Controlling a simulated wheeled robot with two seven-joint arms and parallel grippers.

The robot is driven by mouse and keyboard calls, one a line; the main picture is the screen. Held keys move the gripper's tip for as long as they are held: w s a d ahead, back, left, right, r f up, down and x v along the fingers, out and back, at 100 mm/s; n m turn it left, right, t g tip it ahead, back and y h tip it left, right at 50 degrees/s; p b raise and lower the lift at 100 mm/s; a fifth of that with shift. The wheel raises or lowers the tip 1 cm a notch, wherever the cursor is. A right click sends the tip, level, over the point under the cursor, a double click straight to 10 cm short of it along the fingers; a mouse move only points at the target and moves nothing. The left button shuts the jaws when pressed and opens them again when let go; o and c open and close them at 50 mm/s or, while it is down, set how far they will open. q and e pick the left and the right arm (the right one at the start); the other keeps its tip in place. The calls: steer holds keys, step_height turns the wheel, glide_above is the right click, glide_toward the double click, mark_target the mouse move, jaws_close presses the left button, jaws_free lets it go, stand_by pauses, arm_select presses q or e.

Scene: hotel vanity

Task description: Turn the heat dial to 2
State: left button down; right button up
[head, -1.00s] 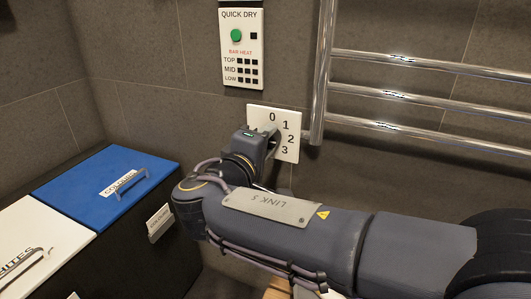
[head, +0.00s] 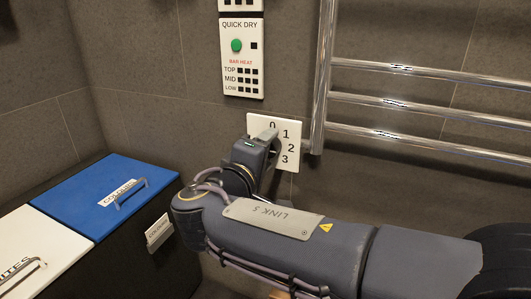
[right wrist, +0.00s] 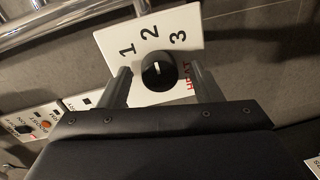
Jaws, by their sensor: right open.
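The black round heat dial (right wrist: 158,72) sits on a white plate (right wrist: 105,40) marked 1, 2, 3 and HEAT in the right wrist view. A short white mark on the dial points roughly toward the 2; I cannot tell its exact angle. My right gripper (right wrist: 160,73) is open, with one finger on each side of the dial and a visible gap to it. In the head view the plate (head: 289,158) shows 0 to 3 on the wall, and my right gripper (head: 268,143) covers its left part and hides the dial. My left gripper is not in view.
A QUICK DRY panel (head: 242,60) hangs above the plate. A chrome towel rail (head: 318,110) stands close at the plate's right. A blue-lidded bin (head: 95,190) and a white-lidded bin (head: 40,235) stand at the left.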

steer(key=p+v, duration=0.2)
steer(key=v, duration=0.5)
steer(key=shift+s+a, duration=0.2)
steer(key=shift+s, duration=0.15)
